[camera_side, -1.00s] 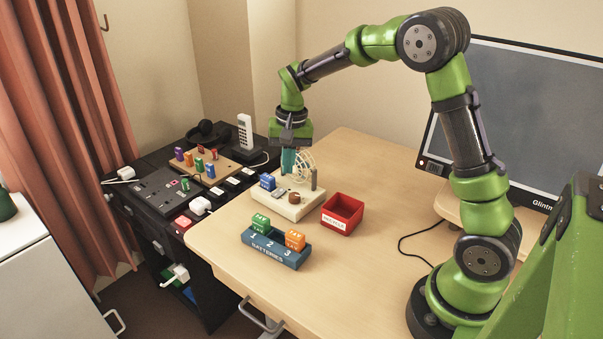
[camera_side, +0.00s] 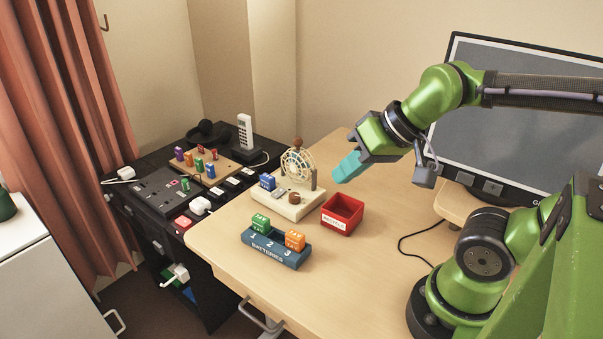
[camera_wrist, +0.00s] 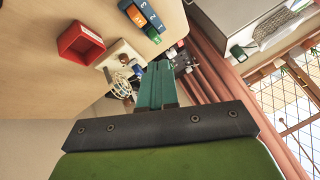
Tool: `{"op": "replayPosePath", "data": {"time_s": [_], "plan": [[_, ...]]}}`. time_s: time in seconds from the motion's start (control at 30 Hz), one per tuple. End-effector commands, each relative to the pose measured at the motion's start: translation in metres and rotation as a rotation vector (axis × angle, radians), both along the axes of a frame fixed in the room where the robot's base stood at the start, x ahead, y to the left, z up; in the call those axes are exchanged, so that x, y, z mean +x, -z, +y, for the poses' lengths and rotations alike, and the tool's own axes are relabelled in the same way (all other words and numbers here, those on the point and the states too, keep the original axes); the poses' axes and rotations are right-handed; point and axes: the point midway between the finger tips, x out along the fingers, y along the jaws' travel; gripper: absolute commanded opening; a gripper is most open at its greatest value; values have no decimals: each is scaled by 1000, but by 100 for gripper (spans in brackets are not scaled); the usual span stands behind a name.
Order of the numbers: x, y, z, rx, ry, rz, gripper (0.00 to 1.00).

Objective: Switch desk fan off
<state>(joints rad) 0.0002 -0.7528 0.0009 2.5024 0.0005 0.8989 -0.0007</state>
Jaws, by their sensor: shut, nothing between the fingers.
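The desk fan (camera_side: 298,164) stands on a cream base (camera_side: 287,208) on the wooden desk, its round cage upright at the back. A brown knob (camera_side: 294,198), a grey piece and a blue block sit on the base. The fan also shows small in the wrist view (camera_wrist: 121,84); I cannot tell there whether it spins. My gripper (camera_side: 341,176) has teal fingers, shut and empty. It is in the air to the right of the fan, apart from it, above and behind the red box. The fingers also show in the wrist view (camera_wrist: 157,84).
A red open box (camera_side: 342,214) stands right of the fan base. A blue battery holder (camera_side: 276,247) with a green and an orange block is in front. A monitor (camera_side: 520,110) stands at right. A black cabinet (camera_side: 150,190) with sockets and a phone is at left.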

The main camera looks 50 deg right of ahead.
Motion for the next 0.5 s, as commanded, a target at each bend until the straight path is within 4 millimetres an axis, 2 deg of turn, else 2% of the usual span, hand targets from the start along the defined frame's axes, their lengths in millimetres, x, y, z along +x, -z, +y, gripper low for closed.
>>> {"op": "replayPosePath", "data": {"time_s": [0.23, 0.33, 0.5], "plan": [[1, 1, 0, 1, 2, 6, 0], [3, 9, -1, 1, 3, 40, 0], [26, 16, -6, -8, 12, 120, 0]]}}
